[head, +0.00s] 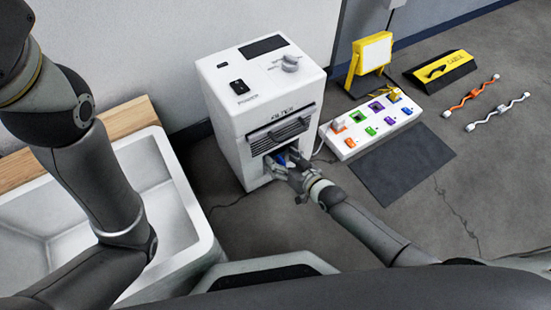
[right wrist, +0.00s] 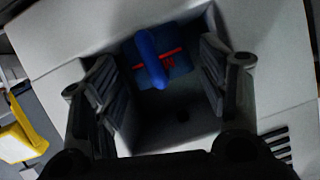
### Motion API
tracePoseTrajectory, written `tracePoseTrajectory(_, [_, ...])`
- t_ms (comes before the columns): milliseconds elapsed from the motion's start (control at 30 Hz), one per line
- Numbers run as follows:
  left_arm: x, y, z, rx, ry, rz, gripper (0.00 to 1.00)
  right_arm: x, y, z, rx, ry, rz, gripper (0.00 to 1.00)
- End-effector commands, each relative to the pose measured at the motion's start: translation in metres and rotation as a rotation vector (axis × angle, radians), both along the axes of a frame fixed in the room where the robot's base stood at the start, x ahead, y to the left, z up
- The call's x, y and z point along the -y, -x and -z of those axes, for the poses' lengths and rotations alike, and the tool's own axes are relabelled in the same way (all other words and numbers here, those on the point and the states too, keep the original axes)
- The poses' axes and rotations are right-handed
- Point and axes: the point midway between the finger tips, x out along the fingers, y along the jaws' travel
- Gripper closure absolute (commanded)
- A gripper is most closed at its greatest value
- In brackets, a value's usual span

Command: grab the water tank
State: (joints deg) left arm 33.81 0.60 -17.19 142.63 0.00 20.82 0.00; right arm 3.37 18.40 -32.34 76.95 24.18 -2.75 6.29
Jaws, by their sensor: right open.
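The water tank appears to be the blue block with an upright blue handle and a red line in the right wrist view (right wrist: 178,66). It sits inside the lower opening of the white filter machine (head: 232,125). In the head view only a small bit of blue (head: 281,159) shows in that opening. My right gripper (head: 290,168) is at the mouth of the opening. In the right wrist view its open fingers (right wrist: 157,85) stand to either side of the handle, with gaps between. My left gripper is out of view; only its arm shows at the left.
A white basin (head: 190,190) stands left of the machine. To the right lie a dark mat (head: 402,165), a white socket board (head: 348,151) with colored plugs, a yellow lamp (head: 372,55), a yellow-black cable ramp (head: 440,70) and two cables (head: 470,96). A white cord runs beside the machine.

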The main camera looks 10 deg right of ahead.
Motion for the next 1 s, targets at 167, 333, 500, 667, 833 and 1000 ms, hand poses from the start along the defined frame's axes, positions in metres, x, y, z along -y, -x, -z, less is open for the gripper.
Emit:
tracePoseTrajectory(167, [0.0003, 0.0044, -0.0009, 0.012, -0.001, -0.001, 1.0, -0.0021, -0.0046, 0.002, 0.0, 0.001, -0.001, 0.33])
tracePoseTrajectory(333, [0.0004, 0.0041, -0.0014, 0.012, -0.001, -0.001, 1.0, -0.002, -0.0043, 0.0016, 0.0, 0.001, -0.001, 0.33])
tracePoseTrajectory(500, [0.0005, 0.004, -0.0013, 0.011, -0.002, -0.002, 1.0, -0.002, -0.0042, 0.0017, 0.0, 0.001, -0.001, 0.54])
tracePoseTrajectory(667, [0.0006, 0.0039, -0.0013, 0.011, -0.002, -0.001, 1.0, -0.0018, -0.004, 0.0018, 0.0, 0.001, -0.001, 0.74])
tracePoseTrajectory(833, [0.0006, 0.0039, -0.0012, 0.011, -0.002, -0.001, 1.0, -0.0019, -0.0043, 0.0014, 0.0, 0.001, 0.0, 0.87])
tracePoseTrajectory(1000, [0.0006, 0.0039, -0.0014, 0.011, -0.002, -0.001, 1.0, -0.0017, -0.004, 0.0017, -0.001, 0.002, 0.0, 0.87])
